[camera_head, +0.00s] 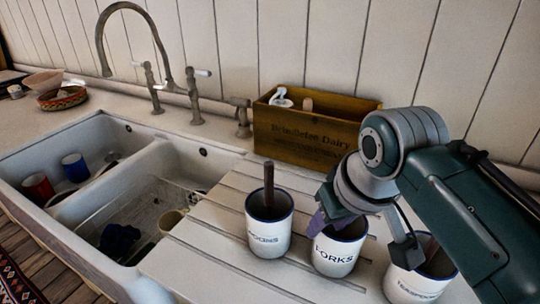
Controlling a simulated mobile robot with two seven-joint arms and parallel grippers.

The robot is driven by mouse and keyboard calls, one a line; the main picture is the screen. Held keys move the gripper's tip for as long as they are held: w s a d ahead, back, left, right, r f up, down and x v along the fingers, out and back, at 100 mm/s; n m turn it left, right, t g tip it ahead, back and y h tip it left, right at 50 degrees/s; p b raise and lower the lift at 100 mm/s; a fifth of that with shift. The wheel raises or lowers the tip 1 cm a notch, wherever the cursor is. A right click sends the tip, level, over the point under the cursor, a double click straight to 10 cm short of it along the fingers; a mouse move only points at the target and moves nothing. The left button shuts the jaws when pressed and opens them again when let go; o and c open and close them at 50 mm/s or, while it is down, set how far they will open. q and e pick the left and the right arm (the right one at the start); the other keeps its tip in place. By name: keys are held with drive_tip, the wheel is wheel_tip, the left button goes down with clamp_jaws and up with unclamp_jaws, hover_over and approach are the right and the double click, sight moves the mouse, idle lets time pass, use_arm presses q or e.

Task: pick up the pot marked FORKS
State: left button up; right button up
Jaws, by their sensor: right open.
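The white pot marked FORKS (335,257) stands upright on the ribbed drainboard, with a dark blue rim. It is the middle one of three similar pots. My right gripper (352,226) comes in from the right and is over this pot, with one finger by its left rim and the other by its right side. The gripper is open. The hand hides much of the pot's mouth, and I cannot tell whether the fingers touch it. My left gripper is out of view.
A pot marked SPOONS (268,238) with a dark handle stands close left; a pot marked TEASPOONS (415,287) stands close right, partly behind my arm. A wooden dairy box (300,135) stands behind. The double sink (60,215) with mugs and the tap (193,100) lie left.

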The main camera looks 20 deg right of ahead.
sight(319, 237)
drive_tip(key=b+x, duration=0.1)
drive_tip(key=x, duration=0.3)
drive_tip(key=shift+a+f, duration=0.1)
clamp_jaws()
drive_tip(key=shift+w, duration=0.1)
idle(1.2)
